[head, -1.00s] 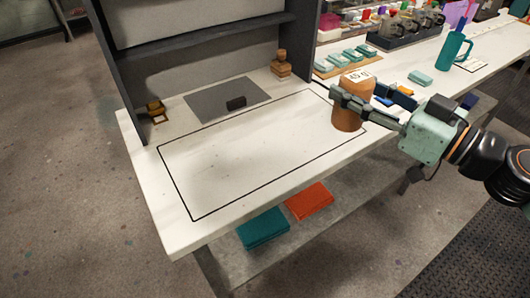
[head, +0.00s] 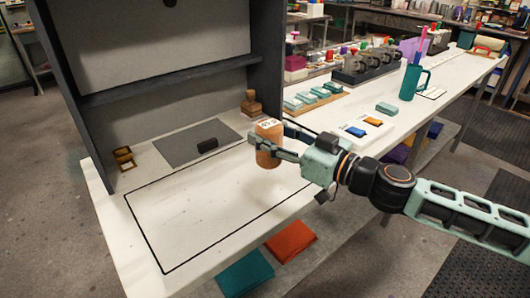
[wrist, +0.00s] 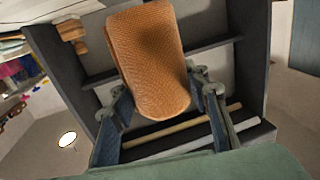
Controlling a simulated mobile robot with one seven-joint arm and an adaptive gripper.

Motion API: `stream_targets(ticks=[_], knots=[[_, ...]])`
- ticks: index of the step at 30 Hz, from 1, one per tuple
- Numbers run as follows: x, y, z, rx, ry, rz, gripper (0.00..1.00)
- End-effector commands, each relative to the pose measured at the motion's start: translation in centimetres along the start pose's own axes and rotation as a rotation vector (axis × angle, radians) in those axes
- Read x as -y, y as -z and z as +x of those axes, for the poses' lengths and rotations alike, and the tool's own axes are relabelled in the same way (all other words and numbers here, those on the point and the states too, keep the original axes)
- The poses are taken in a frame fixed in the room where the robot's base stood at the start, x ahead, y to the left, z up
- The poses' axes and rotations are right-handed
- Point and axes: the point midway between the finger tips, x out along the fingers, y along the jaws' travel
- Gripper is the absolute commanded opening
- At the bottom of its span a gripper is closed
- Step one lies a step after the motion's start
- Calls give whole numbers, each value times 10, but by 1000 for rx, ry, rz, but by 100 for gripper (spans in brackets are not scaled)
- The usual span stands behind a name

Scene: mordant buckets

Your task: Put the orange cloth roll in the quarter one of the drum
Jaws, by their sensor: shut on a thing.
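The orange cloth roll (head: 268,146) is an upright brownish-orange cylinder with a pale top that bears dark marks. My gripper (head: 280,154) is shut on it from the right, near the right end of the black outlined area on the white table. The roll appears to be held above the tabletop. In the wrist view the roll (wrist: 152,62) fills the space between the two fingers of my gripper (wrist: 160,92), its woven surface showing. I cannot make out a drum in any view.
A grey mat (head: 190,143) with a small black block lies behind the outline. A wooden stamp (head: 251,103) and a dark shelf frame (head: 265,60) stand at the back. The outlined area (head: 195,205) is clear.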

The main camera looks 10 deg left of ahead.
Motion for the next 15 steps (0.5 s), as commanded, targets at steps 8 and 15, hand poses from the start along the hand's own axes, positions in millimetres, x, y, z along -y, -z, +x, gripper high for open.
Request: stream_targets(ticks=[8,15], knots=[[-2,-25,15,-2,1,5,15],[-3,-47,14,-2,-1,1,15]])
